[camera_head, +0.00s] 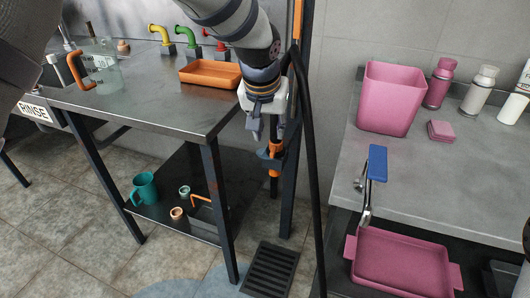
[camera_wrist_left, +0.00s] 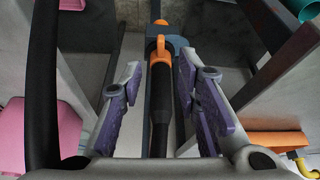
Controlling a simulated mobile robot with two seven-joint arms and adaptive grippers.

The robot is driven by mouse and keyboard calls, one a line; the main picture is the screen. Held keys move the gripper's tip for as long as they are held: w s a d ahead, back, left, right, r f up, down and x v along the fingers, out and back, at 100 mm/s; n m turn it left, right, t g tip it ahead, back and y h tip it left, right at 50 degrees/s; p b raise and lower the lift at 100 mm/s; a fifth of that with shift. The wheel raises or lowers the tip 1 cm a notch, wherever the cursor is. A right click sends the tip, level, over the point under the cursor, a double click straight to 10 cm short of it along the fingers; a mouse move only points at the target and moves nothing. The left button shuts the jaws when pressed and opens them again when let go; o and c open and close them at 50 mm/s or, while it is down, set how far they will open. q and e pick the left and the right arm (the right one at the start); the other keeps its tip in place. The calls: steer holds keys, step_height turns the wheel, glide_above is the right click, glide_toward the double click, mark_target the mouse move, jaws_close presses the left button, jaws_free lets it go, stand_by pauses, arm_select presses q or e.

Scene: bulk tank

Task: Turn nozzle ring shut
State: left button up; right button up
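The spray nozzle hangs upright on the dark post beside the metal table. Its orange ring (camera_head: 275,148) sits by a blue-grey bracket (camera_head: 268,160) in the head view. My left gripper (camera_head: 268,134) points down just above and in front of them. In the left wrist view the gripper (camera_wrist_left: 162,95) is open, with purple-padded fingers on either side of the black nozzle shaft (camera_wrist_left: 160,115). The orange ring (camera_wrist_left: 161,55) shows beyond the fingertips, at the bracket. I see no finger contact with the shaft or ring. My right gripper is not in view.
A black hose (camera_head: 312,150) hangs close to the right of the gripper. The metal table (camera_head: 150,105) with an orange tray (camera_head: 210,73) stands left.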

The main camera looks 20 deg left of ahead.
mark_target(272, 153)
arm_select(q)
steer(key=b+x, duration=0.1)
steer(key=x, duration=0.8)
steer(key=shift+w+f, duration=0.1)
steer(key=shift+f, duration=0.3)
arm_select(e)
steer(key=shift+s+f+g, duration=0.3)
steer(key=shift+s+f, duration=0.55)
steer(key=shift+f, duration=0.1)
arm_select(q)
steer(key=shift+c, duration=0.6)
steer(key=shift+a+r, duration=0.1)
jaws_close()
